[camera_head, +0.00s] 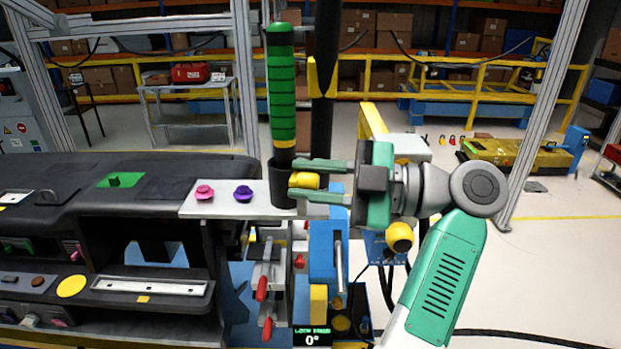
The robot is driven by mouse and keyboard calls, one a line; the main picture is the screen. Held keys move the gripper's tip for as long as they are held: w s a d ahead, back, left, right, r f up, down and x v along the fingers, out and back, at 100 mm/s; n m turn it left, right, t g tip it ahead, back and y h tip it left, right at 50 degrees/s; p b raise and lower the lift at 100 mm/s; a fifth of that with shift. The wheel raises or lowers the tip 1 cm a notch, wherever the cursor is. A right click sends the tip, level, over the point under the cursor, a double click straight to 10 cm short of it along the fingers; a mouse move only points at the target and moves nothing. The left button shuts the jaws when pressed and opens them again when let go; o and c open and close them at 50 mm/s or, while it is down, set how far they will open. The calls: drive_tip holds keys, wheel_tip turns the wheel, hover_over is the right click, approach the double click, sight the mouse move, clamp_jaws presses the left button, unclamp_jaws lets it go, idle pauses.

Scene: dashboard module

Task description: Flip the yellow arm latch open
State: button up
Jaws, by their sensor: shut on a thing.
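My gripper (297,180) reaches in from the right, its two green fingers pointing left, one above the other. It is shut on a small yellow piece (304,180), which shows between the fingertips and looks like the yellow arm latch. The piece sits just right of a black cup (281,188) and above a blue upright (322,250). The fingers partly hide it, so I cannot tell its full shape or how far it is turned.
A green-and-black striped tool (281,90) stands upright in the cup. A black post (323,120) with a yellow bracket (319,76) rises close behind the fingers. Pink (204,192) and purple (243,193) knobs sit on the plate at left. A display (312,338) reads 0°.

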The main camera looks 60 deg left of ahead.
drive_tip(key=shift+a+f, duration=0.15)
drive_tip(key=shift+f, duration=0.35)
drive_tip(key=o, duration=1)
drive_tip(key=shift+c, duration=0.2)
drive_tip(key=shift+r, duration=0.15)
drive_tip(key=shift+r, duration=0.1)
drive_tip(key=v, duration=0.8)
